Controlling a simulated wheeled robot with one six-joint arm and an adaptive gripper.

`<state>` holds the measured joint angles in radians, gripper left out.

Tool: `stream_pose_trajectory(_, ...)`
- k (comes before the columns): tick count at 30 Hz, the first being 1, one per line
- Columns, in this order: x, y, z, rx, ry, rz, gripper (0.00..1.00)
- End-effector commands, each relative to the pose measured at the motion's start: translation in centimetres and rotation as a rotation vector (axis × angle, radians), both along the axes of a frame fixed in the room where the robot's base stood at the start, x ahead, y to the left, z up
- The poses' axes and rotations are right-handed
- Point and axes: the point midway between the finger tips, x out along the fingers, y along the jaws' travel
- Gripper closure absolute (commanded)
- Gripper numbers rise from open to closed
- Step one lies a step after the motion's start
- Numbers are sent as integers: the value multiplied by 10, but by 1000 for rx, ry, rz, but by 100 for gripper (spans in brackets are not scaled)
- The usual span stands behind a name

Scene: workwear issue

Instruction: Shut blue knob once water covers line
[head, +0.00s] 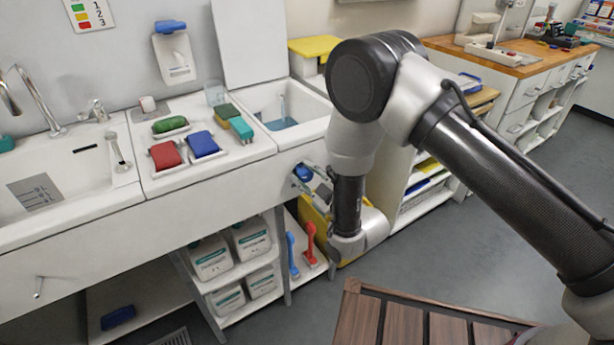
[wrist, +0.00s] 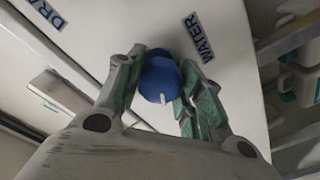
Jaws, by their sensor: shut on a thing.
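The blue knob (wrist: 158,77) sits on the white front panel beside a label reading WATER (wrist: 199,38). My gripper (wrist: 160,88) is shut on the knob, with one green-padded finger on each side of it. In the head view the knob (head: 303,173) shows between my gripper's fingers (head: 308,179) on the front below the right basin. Water (head: 281,124) lies in the right basin (head: 310,104), and a stream seems to fall into it. I cannot make out a line in the basin, so its relation to the water level is unclear.
Red (head: 165,155), blue (head: 202,144) and green (head: 170,125) items lie on the counter left of the basin. A second label (wrist: 47,13) is partly cut off. White containers (head: 211,257) stand on shelves below. A slatted wooden surface (head: 410,322) is at the front.

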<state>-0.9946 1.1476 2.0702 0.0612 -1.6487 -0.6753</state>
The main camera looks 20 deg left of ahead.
Motion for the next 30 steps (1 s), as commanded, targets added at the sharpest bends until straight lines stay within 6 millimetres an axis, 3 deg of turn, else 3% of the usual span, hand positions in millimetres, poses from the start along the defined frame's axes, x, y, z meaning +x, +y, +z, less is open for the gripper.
stream_pose_trajectory(11,-1,0,-1,137,162,1,87)
stream_pose_trajectory(30,-1,0,-1,526,618,1,87)
